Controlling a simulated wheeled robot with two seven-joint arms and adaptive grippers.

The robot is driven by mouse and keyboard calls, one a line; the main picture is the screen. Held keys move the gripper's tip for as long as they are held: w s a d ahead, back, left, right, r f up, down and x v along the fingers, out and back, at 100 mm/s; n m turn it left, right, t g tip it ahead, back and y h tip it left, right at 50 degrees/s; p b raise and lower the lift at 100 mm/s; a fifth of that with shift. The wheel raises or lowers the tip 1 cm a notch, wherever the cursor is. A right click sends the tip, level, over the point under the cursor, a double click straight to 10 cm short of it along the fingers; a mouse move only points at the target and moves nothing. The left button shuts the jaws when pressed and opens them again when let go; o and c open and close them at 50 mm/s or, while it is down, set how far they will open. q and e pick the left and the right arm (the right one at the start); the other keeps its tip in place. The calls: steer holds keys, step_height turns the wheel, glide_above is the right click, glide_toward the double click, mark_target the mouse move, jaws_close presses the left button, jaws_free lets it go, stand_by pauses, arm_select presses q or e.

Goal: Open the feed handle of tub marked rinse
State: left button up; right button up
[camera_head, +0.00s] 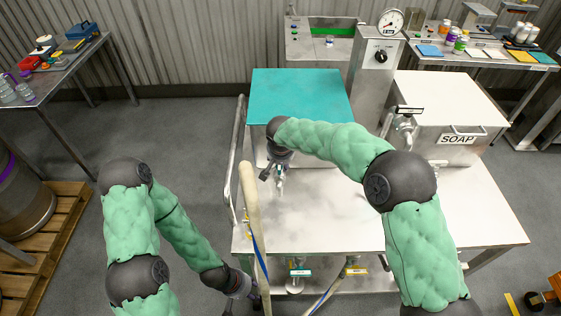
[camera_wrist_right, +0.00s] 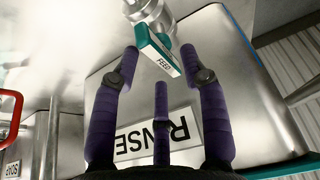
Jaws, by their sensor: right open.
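The rinse tub (camera_head: 300,97) has a teal lid and stands at the back left of the steel table. In the right wrist view its RINSE label (camera_wrist_right: 157,135) appears upside down on the steel wall. The feed handle (camera_wrist_right: 162,58) is a teal bar with a white FEED tag, on a steel valve (camera_wrist_right: 150,12). My right gripper (camera_wrist_right: 158,62) is open, its purple fingers on either side of the handle's near end; contact cannot be told. In the head view my right gripper (camera_head: 275,172) is in front of the tub. My left gripper (camera_head: 243,303) is low beside the table, partly hidden; its fingers are unclear.
The SOAP tub (camera_head: 450,100) with its own valve (camera_head: 404,128) stands to the right. A gauge column (camera_head: 375,70) rises between the tubs. The table's middle (camera_head: 330,220) is clear.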

steer(key=v, duration=1)
steer(key=shift+s+r, duration=0.25)
steer(key=shift+r, duration=0.1)
